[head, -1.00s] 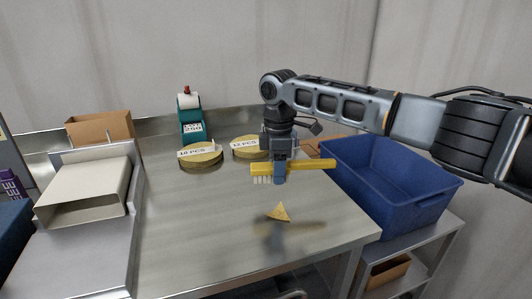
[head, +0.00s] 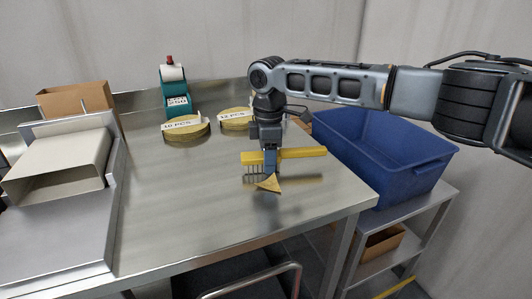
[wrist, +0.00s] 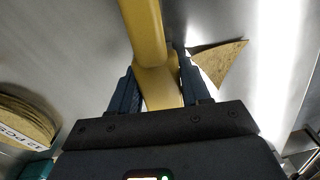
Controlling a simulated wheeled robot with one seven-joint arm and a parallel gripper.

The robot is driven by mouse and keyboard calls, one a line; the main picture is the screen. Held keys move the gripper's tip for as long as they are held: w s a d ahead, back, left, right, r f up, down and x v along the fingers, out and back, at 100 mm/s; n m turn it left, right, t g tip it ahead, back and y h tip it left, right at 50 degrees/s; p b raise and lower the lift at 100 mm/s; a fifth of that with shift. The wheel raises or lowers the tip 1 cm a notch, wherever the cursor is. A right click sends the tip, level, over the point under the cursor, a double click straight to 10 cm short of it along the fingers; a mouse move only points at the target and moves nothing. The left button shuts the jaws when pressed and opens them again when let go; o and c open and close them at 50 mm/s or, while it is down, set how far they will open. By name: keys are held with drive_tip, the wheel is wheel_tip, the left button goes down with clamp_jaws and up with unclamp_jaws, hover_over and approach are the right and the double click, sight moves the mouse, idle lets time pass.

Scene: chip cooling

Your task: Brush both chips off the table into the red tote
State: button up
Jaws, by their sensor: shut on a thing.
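My gripper (head: 270,167) is shut on the yellow handle of a brush (head: 302,153), with pale bristles hanging at its left end. The wrist view shows the handle (wrist: 146,32) between my fingers (wrist: 158,88). A tan triangular chip (head: 268,184) lies on the steel table (head: 215,215), just in front of the bristles and gripper in the head view. It also shows in the wrist view (wrist: 222,60), right of the fingers. I cannot tell whether the bristles touch it. I see only one chip. The tote (head: 385,165) is blue, not red, and stands at the table's right side.
Two round tan stacks (head: 187,128) (head: 236,118) with paper labels sit at the back. A teal dispenser (head: 176,100) stands behind them. A beige open chute (head: 58,170) and a cardboard box (head: 75,100) are at left. The table's front is bare.

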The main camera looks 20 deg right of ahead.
drive_tip(key=s+p, duration=0.5)
drive_tip(key=s, duration=2)
drive_tip(key=shift+w+r+p, duration=0.1)
drive_tip(key=shift+r+p, duration=2.35)
drive_tip(key=shift+r, duration=0.4)
